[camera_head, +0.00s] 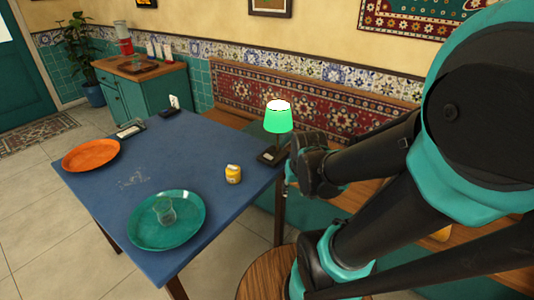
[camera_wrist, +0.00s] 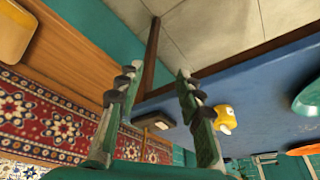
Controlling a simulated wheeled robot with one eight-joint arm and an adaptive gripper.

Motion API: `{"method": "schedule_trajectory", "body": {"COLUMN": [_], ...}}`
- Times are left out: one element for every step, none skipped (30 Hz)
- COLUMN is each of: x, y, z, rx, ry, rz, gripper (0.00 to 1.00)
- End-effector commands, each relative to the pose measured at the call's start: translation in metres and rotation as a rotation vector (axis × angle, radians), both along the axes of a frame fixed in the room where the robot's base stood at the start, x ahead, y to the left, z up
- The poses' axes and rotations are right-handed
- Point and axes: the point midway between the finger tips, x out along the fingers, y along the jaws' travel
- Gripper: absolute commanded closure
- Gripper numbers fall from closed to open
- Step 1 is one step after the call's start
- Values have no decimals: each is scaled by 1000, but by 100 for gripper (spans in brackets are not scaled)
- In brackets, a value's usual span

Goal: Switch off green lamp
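The green lamp (camera_head: 278,117) stands at the right corner of the blue table in the head view. Its green shade glows and its top is bright white, so it is lit. Its dark base (camera_head: 270,157) carries a small pale patch, and the base also shows between my fingers in the wrist view (camera_wrist: 155,121). My gripper (camera_wrist: 157,74) is open, with its two fingers apart and nothing held between them. In the head view the end of my arm is just right of the lamp, and the fingers are mostly hidden there.
The blue table (camera_head: 135,185) bears a yellow jar (camera_head: 233,174) near the lamp, a teal plate (camera_head: 145,232) with a clear glass (camera_head: 165,211), and an orange plate (camera_head: 90,155). A patterned bench (camera_head: 300,105) stands behind. The table's middle is mostly clear.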

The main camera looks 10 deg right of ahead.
Motion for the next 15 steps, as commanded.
{"method": "schedule_trajectory", "body": {"x": [16, 25, 38, 49, 59, 73, 84, 94, 108, 118, 128, 142, 152, 162, 175], "y": [2, 2, 4, 5, 6, 8, 10, 12, 15, 17, 19, 23, 25, 28, 32], "z": [8, 13, 20, 25, 30, 36, 40, 45, 50, 55, 58, 63, 67, 70, 75], "rx": [4, 7, 12, 15, 19, 22, 25, 28, 31, 32, 35, 37, 38, 40, 42], "ry": [6, 11, 19, 24, 28, 33, 38, 42, 45, 47, 51, 54, 56, 57, 58], "rz": [-27, -50, -82, -109, -135, -171, -198, -225, -261, -288, -315, -351, -380, -407, -442], "gripper": [73, 77, 82, 85, 89, 94, 98, 100, 100, 100, 100, 100, 100, 100, 100]}}
